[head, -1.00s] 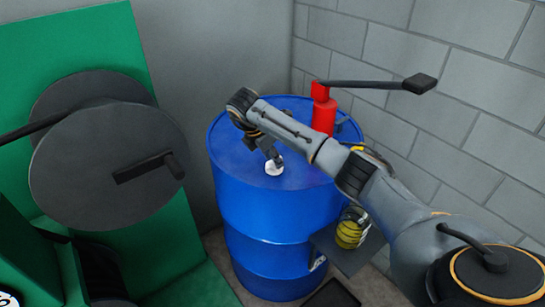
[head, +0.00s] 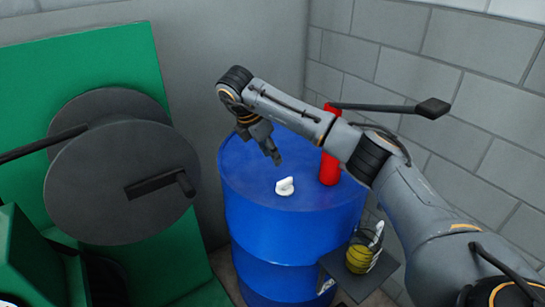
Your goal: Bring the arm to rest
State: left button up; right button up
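My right arm reaches in from the lower right over a blue drum (head: 290,240). My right gripper (head: 275,158) hangs above the drum's top, pointing down. It is apart from a small white cap-like piece (head: 285,186) with a raised loop, which rests on the drum lid. No object shows in the gripper, but the fingers are small and seen from the side, so their opening is unclear. My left gripper is out of view.
A red pump (head: 330,165) with a long black lever (head: 390,107) stands on the drum, close behind my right forearm. A small shelf with a yellow item (head: 358,259) is at the drum's right side. A green machine with grey discs (head: 120,180) fills the left. Block walls stand behind.

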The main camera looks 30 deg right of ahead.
dwell(0.4)
jog(key=s+a+f+n+y, duration=0.2)
jog(key=a+f+y, duration=0.6)
jog(key=a+f, duration=0.4)
jog(key=s+a+f+n+y, duration=0.2)
jog(key=a+f+y, duration=0.7)
jog(key=a, duration=0.5)
notch_tip(320, 180, down, 8)
jog(key=m+t, duration=0.6)
jog(key=s+d+f+m+t+h, duration=0.2)
jog(key=s+d+f+m+h, duration=0.4)
jog(key=f, duration=0.6)
jog(key=s+d+f+m+t+h, duration=0.1)
jog(key=s+d+f+m+h, duration=0.25)
jog(key=s+d+f, duration=0.6)
jog(key=s+f+m+g+h, duration=0.1)
jog(key=s+f, duration=0.3)
jog(key=s, duration=0.7)
jog(key=s+f+m+g+h, duration=0.1)
jog(key=s+f+g, duration=0.3)
jog(key=s, duration=0.7)
jog(key=s+d+f+m+g+h, duration=0.1)
jog(key=s+f+m+g, duration=0.2)
jog(key=s+f, duration=0.3)
jog(key=s, duration=0.5)
jog(key=shift+s+f, duration=0.25)
